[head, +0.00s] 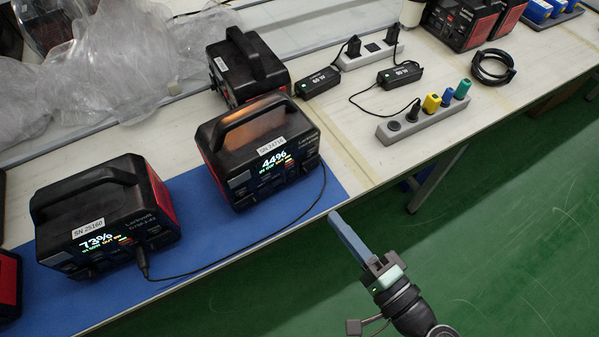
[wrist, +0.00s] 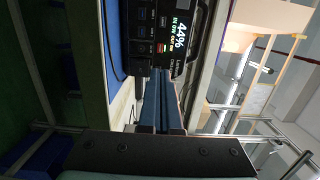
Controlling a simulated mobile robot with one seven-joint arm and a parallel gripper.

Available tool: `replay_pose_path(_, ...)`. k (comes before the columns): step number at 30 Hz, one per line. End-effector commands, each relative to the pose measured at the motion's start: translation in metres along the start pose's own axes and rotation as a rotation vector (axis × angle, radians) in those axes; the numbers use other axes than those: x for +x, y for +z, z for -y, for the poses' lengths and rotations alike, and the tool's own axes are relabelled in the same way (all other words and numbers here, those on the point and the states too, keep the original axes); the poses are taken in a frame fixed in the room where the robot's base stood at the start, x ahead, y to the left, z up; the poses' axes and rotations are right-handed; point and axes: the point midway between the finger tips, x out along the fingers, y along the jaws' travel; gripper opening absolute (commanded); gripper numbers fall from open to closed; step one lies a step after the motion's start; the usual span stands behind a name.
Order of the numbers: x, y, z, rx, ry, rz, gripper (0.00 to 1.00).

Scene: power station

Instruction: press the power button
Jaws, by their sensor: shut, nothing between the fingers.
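A black and red power station (head: 262,150) with label SN 24715 and a lit display reading 44% stands on the blue mat (head: 335,180). Its front also shows in the wrist view (wrist: 155,28), turned sideways. A second power station (head: 105,215), SN 25160, reads 73% at the left. A cable joins the fronts of both. My gripper (head: 335,217) is shut and empty, in front of the bench edge and to the lower right of the 44% unit. In the wrist view its blue fingers (wrist: 163,75) point at that unit's front. I cannot make out which control is the power button.
A third unit (head: 248,65) stands behind. Power strips (head: 425,120) with plugs and adapters lie to the right, along with a coiled black cable (head: 492,67). Clear plastic wrap (head: 90,70) covers the back left. Green floor (head: 500,220) lies open before the bench.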

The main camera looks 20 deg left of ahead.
Motion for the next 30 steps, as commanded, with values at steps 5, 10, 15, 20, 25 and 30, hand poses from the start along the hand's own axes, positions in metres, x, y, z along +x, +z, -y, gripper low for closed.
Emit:
replay_pose_path(5, 0.038, 0.002, 0.001, 0.001, 0.000, 0.007, 0.00)
replay_pose_path(10, 0.075, 0.001, 0.001, 0.000, 0.000, 0.005, 0.00)
replay_pose_path(15, 0.103, 0.001, 0.001, -0.001, 0.001, 0.003, 0.00)
replay_pose_path(20, 0.118, 0.001, 0.000, 0.000, 0.001, 0.003, 0.00)
replay_pose_path(25, 0.122, 0.000, 0.000, -0.001, 0.001, 0.001, 0.00)
replay_pose_path(30, 0.122, 0.000, 0.000, -0.001, 0.001, 0.001, 0.00)
